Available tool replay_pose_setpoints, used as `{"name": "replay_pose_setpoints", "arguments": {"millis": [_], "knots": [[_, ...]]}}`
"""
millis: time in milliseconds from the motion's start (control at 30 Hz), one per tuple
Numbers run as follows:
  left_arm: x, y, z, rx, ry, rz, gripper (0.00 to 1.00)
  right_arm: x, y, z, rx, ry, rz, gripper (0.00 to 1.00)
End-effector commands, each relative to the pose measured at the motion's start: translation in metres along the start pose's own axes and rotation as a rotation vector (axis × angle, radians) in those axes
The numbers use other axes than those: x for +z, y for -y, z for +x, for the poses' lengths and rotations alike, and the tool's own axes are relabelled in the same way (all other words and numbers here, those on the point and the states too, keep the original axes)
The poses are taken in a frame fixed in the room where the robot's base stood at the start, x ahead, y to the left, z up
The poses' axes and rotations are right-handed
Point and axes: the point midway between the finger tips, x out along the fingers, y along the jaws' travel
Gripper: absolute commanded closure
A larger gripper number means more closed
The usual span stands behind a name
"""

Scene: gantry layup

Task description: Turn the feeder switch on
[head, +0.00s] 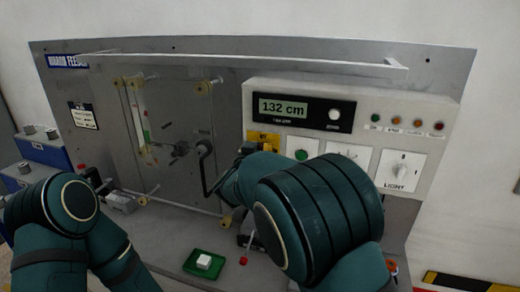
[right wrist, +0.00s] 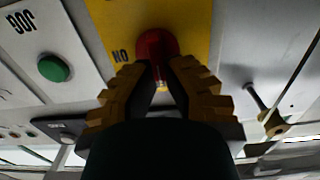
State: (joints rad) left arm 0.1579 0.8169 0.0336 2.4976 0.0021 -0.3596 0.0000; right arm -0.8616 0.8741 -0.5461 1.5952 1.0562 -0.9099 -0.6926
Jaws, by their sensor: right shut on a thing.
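The feeder switch is a red knob (right wrist: 154,46) on a yellow plate (right wrist: 190,18) in the right wrist view. An upside-down "ON" mark shows on the plate, left of the knob. A small pale mark shows at the knob's lower end, between the fingertips. My right gripper (right wrist: 161,78) is shut on the red knob, one finger on each side. In the head view the yellow plate (head: 262,137) shows under the display, and my right arm hides the knob. My left arm shows at the lower left; I cannot make out its gripper.
A green button (right wrist: 53,68) is beside the switch. A display (head: 293,109) reads 132 cm above it. A white knob marked LIGHT (head: 402,168) is at the right. A black crank (head: 206,168) stands close left of my right gripper. A green tray (head: 192,268) lies below.

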Motion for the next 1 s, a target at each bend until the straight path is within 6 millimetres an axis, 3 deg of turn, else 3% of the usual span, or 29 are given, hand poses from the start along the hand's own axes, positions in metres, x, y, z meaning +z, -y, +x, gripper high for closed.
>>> {"name": "replay_pose_setpoints", "arguments": {"millis": [467, 1000], "knots": [[0.002, 0.005, 0.013, -0.001, 0.000, 0.000, 0.53, 0.001, -0.003, 0.001, 0.002, -0.003, 0.103, 1.00], [0.009, 0.024, 0.071, -0.013, 0.000, -0.001, 0.53, 0.005, -0.011, 0.001, 0.002, -0.005, 0.581, 1.00]]}}
